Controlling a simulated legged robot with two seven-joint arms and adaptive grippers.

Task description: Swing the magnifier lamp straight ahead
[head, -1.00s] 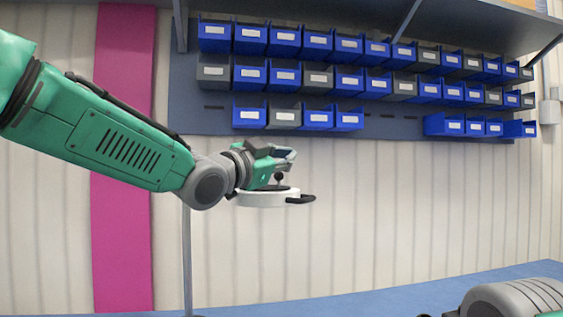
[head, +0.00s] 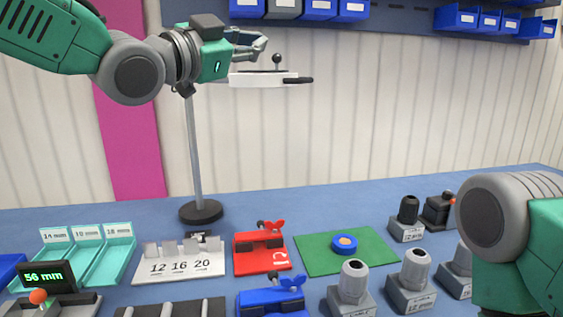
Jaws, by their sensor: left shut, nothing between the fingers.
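The magnifier lamp is a white disc-shaped head (head: 262,80) with a dark knob on top and a dark handle (head: 299,80) pointing right. A grey pole (head: 194,150) rises from a round dark base (head: 201,212) on the table, and its top is hidden behind my left arm. My left gripper (head: 262,47) is at the lamp head, just above its rim, beside the knob. Its fingers look closed with nothing between them; I cannot tell whether they touch the head. My right arm shows at the right edge; its gripper is out of view.
Below lie teal trays (head: 108,262), a white gauge block (head: 180,262), a red clamp (head: 262,250), a blue clamp (head: 272,300), a green mat (head: 310,258) with a blue ring (head: 344,243), and several grey connectors (head: 410,280). Blue bins (head: 320,8) hang on the wall. Air around the lamp's right is clear.

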